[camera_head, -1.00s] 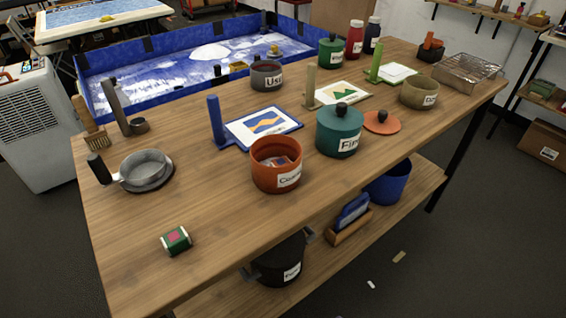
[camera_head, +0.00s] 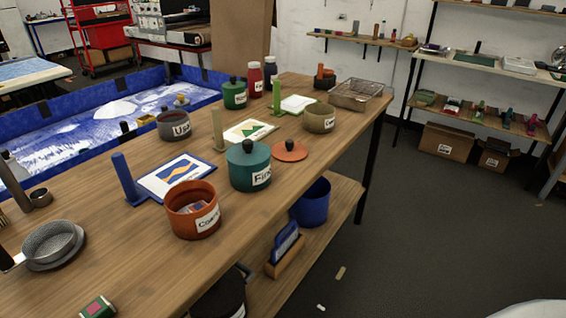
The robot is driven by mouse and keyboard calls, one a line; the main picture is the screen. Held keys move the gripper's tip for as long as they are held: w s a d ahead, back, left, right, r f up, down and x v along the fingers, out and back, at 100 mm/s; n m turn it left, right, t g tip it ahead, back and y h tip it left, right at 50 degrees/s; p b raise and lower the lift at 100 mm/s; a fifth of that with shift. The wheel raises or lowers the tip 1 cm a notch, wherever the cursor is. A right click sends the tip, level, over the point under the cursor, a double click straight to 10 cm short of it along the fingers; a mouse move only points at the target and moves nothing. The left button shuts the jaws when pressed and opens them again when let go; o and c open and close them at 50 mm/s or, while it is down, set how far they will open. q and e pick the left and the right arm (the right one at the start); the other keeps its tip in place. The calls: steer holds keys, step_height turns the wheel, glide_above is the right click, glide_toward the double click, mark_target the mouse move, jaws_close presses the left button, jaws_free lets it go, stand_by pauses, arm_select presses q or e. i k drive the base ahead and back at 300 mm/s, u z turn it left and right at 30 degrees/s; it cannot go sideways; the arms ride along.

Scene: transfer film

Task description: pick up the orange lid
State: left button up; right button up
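The orange lid (camera_head: 290,151) lies flat on the wooden table (camera_head: 262,206), near its right-hand long edge. It is a round disc with a dark knob on top. It sits just right of the teal lidded pot (camera_head: 249,170) and in front of the olive open pot (camera_head: 319,118). The orange open pot (camera_head: 192,212) stands nearer, to the left, with small items inside. Neither of my grippers is in view.
A blue bucket (camera_head: 311,203) and a blue item in a wooden holder (camera_head: 286,246) stand on the lower shelf. A wire rack (camera_head: 357,95) is at the table's far end. Open floor (camera_head: 430,230) lies right of the table.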

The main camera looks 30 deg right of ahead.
mark_target(289, 151)
steer(key=k, duration=0.4)
steer(key=z, duration=2.65)
steer(key=i, duration=2.1)
steer(key=u, duration=3.3)
